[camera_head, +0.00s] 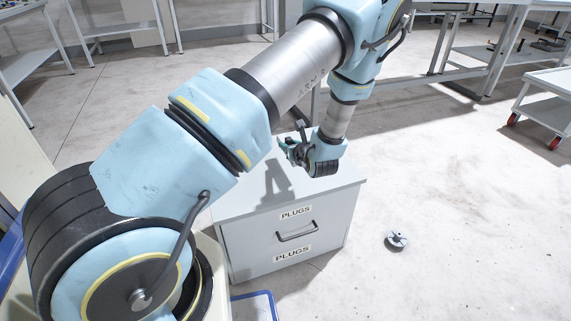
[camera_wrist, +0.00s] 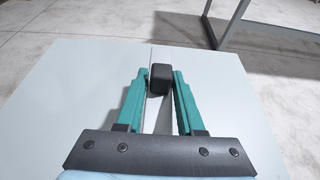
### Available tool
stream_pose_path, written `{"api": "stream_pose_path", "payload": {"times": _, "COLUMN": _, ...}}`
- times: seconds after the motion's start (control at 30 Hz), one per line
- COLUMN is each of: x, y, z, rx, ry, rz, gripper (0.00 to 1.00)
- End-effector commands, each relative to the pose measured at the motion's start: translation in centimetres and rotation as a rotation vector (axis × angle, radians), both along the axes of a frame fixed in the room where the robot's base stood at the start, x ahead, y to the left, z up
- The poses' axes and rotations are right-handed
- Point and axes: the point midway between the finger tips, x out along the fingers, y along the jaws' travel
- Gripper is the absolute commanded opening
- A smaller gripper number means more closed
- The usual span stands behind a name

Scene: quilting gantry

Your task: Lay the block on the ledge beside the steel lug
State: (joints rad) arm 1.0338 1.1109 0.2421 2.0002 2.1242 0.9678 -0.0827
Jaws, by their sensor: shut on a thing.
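A small black block (camera_wrist: 160,80) is held between the teal fingertips of my gripper (camera_wrist: 160,82) in the wrist view. In the head view my gripper (camera_head: 291,150) is over the grey cabinet (camera_head: 318,226) marked PLUGS. The block cannot be made out clearly there. The wrist view shows the pale cabinet top (camera_wrist: 75,75) beneath the fingers, with a narrow grey and white strip behind the block. I cannot tell the gap between block and top. I cannot pick out the ledge or the steel lug for certain.
A small round metal piece with a knob (camera_head: 396,241) lies on the floor right of the cabinet. A white cart with red wheels (camera_head: 545,112) stands at the right. Workbenches line the back.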

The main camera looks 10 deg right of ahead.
Motion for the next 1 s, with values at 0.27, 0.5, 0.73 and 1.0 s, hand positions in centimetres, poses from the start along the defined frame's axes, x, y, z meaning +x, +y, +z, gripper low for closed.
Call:
{"api": "stream_pose_path", "payload": {"times": 0.27, "x": 0.0, "y": 0.0, "z": -2.6, "rx": -0.001, "ry": -0.002, "rz": 0.000, "gripper": 0.00}}
{"api": "stream_pose_path", "payload": {"times": 0.5, "x": 0.0, "y": 0.0, "z": -5.7, "rx": -0.001, "ry": -0.002, "rz": 0.000, "gripper": 0.00}}
{"api": "stream_pose_path", "payload": {"times": 0.73, "x": 0.1, "y": 0.0, "z": -5.7, "rx": -0.002, "ry": -0.003, "rz": 0.000, "gripper": 0.00}}
{"api": "stream_pose_path", "payload": {"times": 1.0, "x": 0.0, "y": 0.0, "z": -6.0, "rx": -0.001, "ry": -0.001, "rz": 0.000, "gripper": 0.50}}
